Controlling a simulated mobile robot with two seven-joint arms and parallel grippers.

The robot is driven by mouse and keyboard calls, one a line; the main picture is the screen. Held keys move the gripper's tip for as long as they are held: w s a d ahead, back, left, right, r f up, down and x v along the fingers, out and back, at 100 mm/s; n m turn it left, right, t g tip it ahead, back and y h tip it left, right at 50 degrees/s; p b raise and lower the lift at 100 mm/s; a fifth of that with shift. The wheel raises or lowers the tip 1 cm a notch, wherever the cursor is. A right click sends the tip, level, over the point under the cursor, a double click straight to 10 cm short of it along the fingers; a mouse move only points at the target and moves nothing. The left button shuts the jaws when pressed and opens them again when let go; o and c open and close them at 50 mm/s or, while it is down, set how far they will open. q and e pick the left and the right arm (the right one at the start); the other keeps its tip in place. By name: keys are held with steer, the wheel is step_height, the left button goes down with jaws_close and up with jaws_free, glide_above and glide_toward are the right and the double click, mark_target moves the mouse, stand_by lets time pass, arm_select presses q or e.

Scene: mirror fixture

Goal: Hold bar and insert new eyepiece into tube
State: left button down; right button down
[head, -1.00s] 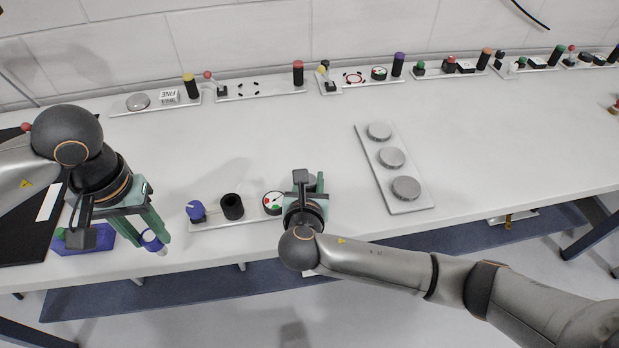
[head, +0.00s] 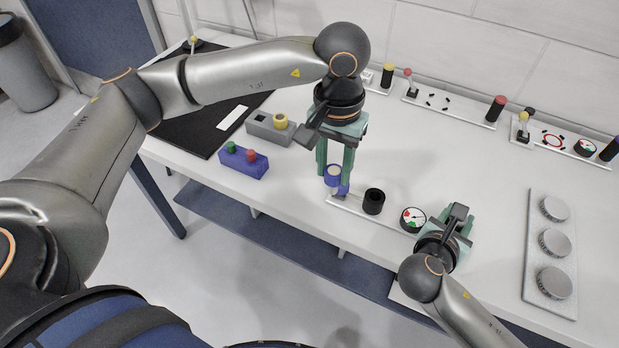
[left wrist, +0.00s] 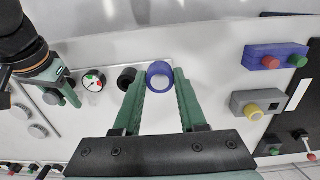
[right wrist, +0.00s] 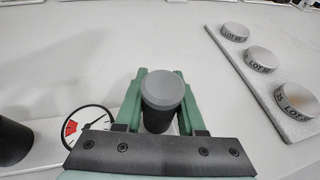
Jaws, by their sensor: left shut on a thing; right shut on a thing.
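The eyepiece (left wrist: 160,76), a blue ring with a pale round face, is between my left gripper's (left wrist: 161,84) fingertips. In the head view my left gripper (head: 335,178) points down with the eyepiece (head: 333,172) over the bar's left end. Blue shows just below it, likely the tube (head: 342,190); whether they touch or the eyepiece is inside is unclear. The bar (head: 354,207) also carries a black cylinder (head: 374,201) and a dial (head: 413,218). My right gripper (right wrist: 161,100) is shut on a black, grey-capped post (right wrist: 163,91) at the bar's right end.
A blue block (head: 243,163) with green and red pieces and a grey block (head: 268,129) with a yellow piece stand left of my left gripper. A plate (head: 551,283) with 3 grey discs lies at right. Fixtures line the wall. The table's front edge is close to the bar.

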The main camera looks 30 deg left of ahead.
arm_select(q)
steer(key=w+d+r, duration=0.4)
steer(key=d, duration=0.3)
steer(key=shift+w+d, duration=0.25)
steer(key=shift+w, duration=0.15)
steer(key=shift+r, duration=0.1)
steer(key=shift+f, duration=2.9)
steer(key=shift+f, duration=2.3)
steer(key=shift+c, duration=1.9)
jaws_free()
step_height(320, 180, up, 12)
